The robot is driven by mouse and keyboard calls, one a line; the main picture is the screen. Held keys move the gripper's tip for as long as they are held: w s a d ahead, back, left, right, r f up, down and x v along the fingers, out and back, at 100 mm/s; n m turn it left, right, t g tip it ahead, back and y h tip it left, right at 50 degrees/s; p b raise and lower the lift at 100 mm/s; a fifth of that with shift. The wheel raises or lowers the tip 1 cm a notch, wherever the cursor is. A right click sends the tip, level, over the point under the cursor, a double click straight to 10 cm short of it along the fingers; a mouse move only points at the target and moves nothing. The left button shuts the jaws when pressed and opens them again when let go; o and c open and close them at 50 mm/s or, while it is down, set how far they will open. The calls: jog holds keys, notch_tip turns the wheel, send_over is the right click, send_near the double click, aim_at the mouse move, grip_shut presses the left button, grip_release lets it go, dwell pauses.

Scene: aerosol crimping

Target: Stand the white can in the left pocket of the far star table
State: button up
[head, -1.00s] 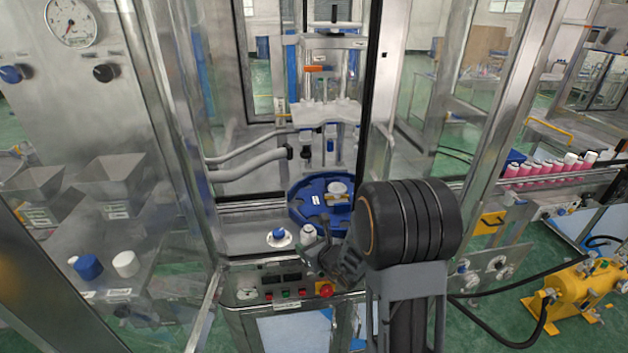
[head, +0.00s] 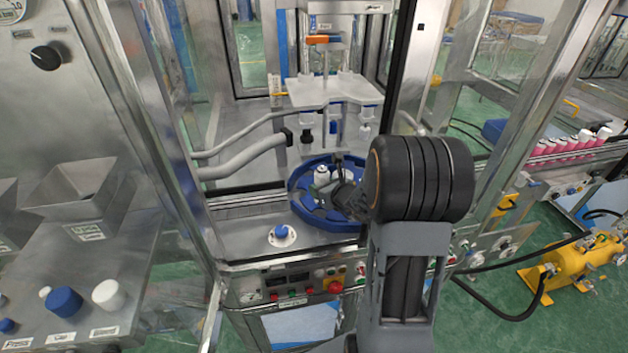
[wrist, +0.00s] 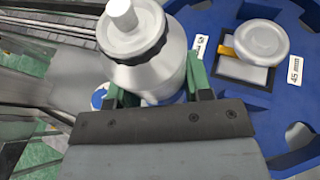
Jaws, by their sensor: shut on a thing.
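My gripper (wrist: 155,97) is shut on the white can, its green finger pads on either side of the body. The can (wrist: 145,75) has a silver shoulder, a dark ring and a pale top in the wrist view. In the head view the can (head: 321,174) looks upright over the left part of the blue star table (head: 300,208). I cannot tell whether its base touches the table; the pocket under it is hidden. A round pale hub (wrist: 262,40) with white labels around it sits in the table's middle. My arm hides the table's right side.
A machine head with hanging tools (head: 308,128) stands above the star table. A blue-topped piece (head: 281,232) sits on the front deck. A grey hose (head: 240,160) runs at left. Glass doors and metal posts flank the opening. Pink cans (head: 565,146) line a conveyor at right.

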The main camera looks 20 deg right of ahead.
jog(key=shift+w+f, duration=0.15)
jog(key=shift+w, duration=0.1)
jog(key=shift+a+f+b, duration=0.2)
jog(key=shift+f+b, duration=0.6)
jog(key=shift+f, duration=0.35)
jog(key=shift+f+b, duration=0.3)
jog(key=shift+f, duration=0.25)
jog(key=shift+s+d+f+b, duration=0.1)
jog(key=shift+b, duration=0.3)
jog(key=shift+f, duration=0.25)
jog(key=shift+f+b, duration=1.05)
jog(key=shift+b, duration=0.35)
jog(key=shift+f, duration=0.15)
